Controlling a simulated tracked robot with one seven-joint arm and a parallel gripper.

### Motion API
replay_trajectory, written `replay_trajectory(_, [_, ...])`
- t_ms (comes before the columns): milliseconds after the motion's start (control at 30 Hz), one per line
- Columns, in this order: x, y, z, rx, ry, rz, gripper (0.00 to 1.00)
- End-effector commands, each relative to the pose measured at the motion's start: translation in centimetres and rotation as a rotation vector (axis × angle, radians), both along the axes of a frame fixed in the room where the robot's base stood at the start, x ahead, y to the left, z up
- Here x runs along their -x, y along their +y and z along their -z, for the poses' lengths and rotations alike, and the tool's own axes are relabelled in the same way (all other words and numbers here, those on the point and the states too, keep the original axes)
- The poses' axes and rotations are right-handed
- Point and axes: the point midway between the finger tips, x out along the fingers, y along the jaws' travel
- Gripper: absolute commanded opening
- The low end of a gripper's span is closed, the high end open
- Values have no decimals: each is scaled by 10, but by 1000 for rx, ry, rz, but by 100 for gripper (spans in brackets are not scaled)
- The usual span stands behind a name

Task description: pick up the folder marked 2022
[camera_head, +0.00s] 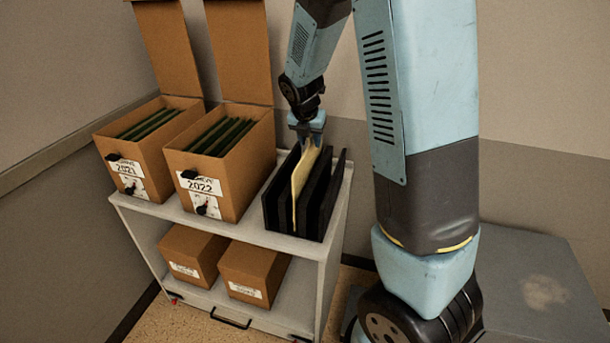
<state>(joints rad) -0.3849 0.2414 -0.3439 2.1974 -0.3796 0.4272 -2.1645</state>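A cream-yellow folder (300,183) stands on edge in a black file rack (331,196) on the right of the trolley's top shelf. No year mark on this folder is legible from here. My gripper (309,137) points down at the folder's upper edge, touching it or very close. The fingertips are small and partly merge with the folder, so I cannot tell whether they are closed on it. An open cardboard box labelled 2022 (242,174) stands left of the rack, with several dark green folders (222,136) inside.
Another open box, labelled 2021 (157,160), stands at the far left of the white trolley (266,235). Two closed boxes (193,252) sit on the lower shelf. Walls rise behind and left; raised box lids stand close to my arm.

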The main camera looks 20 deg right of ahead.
Motion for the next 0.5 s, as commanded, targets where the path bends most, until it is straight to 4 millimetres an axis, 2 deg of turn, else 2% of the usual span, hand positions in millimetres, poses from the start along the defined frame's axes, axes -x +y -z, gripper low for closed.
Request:
replay_trajectory(200, [-8, -5, 24, 1, 3, 0, 37])
replay_trajectory(500, [-11, -7, 31, 0, 1, -1, 37])
